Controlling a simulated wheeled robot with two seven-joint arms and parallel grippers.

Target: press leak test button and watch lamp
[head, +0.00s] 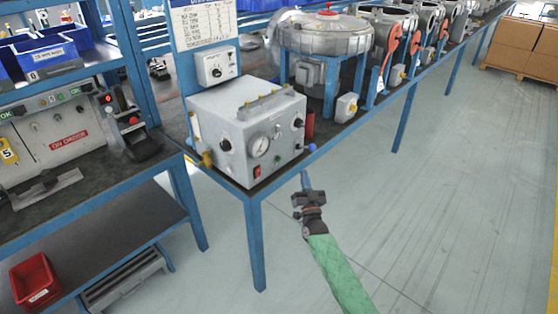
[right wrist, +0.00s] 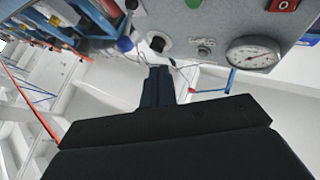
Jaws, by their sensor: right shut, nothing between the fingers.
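The grey tester box (head: 232,128) stands on the bench corner, with a round gauge (head: 259,146), a red rocker switch (head: 257,172) and a small green round part (head: 278,158) on its front. The right wrist view shows the gauge (right wrist: 252,54), the green part (right wrist: 194,3) and a black round part with a pale rim (right wrist: 158,42), upside down. I cannot tell which part is the leak test button or lamp, or whether any is lit. My right gripper (head: 304,176) is shut and empty, in front of the box's right end, apparently apart from it. My left gripper is not in view.
A blower housing (head: 322,36) and several more units stand along the bench behind the box. A blue ball-ended part (head: 312,147) sticks out by the box's right end. A second bench with a control panel (head: 50,135) is at left. The floor (head: 440,200) at right is clear.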

